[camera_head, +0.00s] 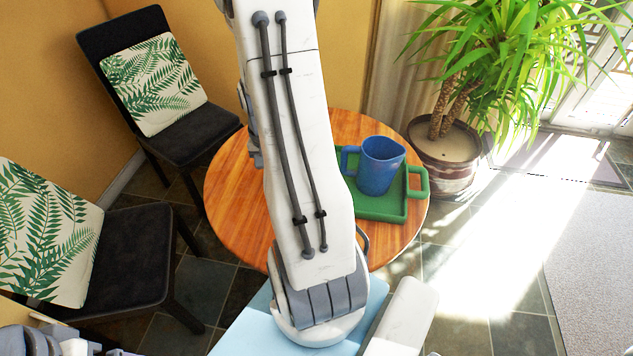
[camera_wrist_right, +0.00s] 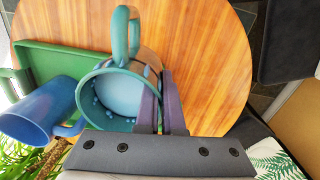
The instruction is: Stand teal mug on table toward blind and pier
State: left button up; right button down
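The teal mug (camera_wrist_right: 92,75) is in the right wrist view, its open mouth toward the camera and its handle pointing to the top of the picture. My right gripper (camera_wrist_right: 161,100) has one finger over the mug's mouth and the other outside its wall, with the wall pinched between them. I cannot tell whether the mug's base touches the table. In the head view my right arm hides this mug and gripper. The round wooden table (camera_head: 236,200) also shows in the right wrist view (camera_wrist_right: 215,60).
A blue mug (camera_head: 377,168) stands on a green tray (camera_head: 417,183) on the table's right side; it lies beside the teal mug in the wrist view (camera_wrist_right: 35,108). Two dark chairs with leaf-print cushions (camera_head: 152,85) stand left. A potted plant (camera_head: 445,165) stands behind right. The table's left part is clear.

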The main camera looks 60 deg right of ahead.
jog(key=shift+s+d+f+m, duration=0.1)
jog(key=shift+s+d+m, duration=0.5)
jog(key=shift+s+d, duration=0.2)
jog(key=shift+w+a+f, duration=1.1)
jog(key=shift+w+f, duration=0.55)
jog(key=shift+f, duration=0.2)
jog(key=shift+w+a+f, duration=1.05)
jog(key=shift+w+f, duration=0.55)
jog(key=shift+f, duration=0.2)
jog(key=shift+w+a+f, duration=1.1)
jog(key=shift+w+f, duration=0.55)
jog(key=shift+f, duration=0.2)
pick_arm(q)
jog(key=shift+f, duration=0.35)
pick_arm(e)
jog(key=shift+f, duration=0.2)
jog(key=c, duration=1)
grip_release()
jog(key=shift+c, duration=0.2)
pick_arm(q)
jog(key=shift+f, duration=0.1)
pick_arm(e)
jog(key=shift+r, duration=0.15)
